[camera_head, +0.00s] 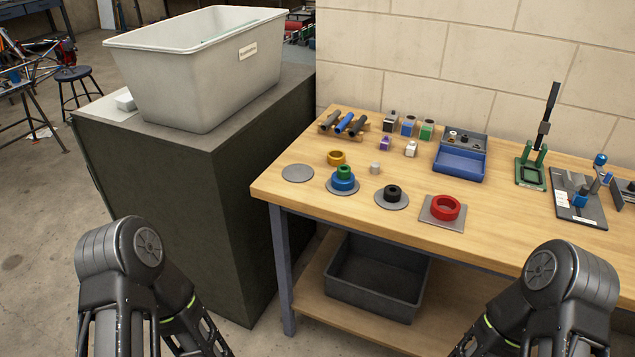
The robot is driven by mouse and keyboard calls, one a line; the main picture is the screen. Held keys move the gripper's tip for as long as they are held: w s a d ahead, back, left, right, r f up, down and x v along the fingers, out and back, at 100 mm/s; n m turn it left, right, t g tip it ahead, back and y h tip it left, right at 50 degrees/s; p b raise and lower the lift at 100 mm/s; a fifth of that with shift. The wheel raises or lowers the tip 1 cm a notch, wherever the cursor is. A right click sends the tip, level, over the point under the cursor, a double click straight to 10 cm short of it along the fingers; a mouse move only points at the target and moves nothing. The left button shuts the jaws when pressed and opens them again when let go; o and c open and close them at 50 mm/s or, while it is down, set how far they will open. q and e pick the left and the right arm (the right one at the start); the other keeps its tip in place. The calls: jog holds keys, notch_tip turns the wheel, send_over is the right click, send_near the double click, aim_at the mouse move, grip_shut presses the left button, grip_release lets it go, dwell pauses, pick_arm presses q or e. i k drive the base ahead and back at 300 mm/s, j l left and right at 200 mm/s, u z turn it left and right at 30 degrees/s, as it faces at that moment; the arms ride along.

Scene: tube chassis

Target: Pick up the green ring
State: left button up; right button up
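The green ring (344,171) is small and sits on top of a larger blue ring (343,184). Both rest on a round grey plate (330,188) near the left front of the wooden workbench (262,187). Only arm links of mine show, at the lower left and lower right, both short of the bench. Neither of my grippers is in the picture.
A yellow ring (336,157) lies behind the stack. A black ring (392,192) and a red ring (446,207) sit on plates to the right. An empty round plate (297,173) lies left. A dark cabinet (215,215) with a grey bin (190,80) stands left of the bench.

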aim_at(344, 172)
jog(key=z, duration=0.7)
jog(key=j+z, duration=0.25)
jog(key=z, duration=0.15)
jog(key=j+z, duration=0.25)
jog(key=z, duration=0.15)
jog(key=j+z, duration=0.5)
jog(key=z, duration=0.35)
jog(key=k+j+z, duration=0.15)
jog(key=z, duration=0.25)
jog(key=k+j+z, duration=0.2)
jog(key=k+j, duration=0.3)
jog(key=j, duration=0.2)
jog(key=k+j+z, duration=0.2)
jog(key=k+j, duration=0.3)
jog(key=j, duration=0.15)
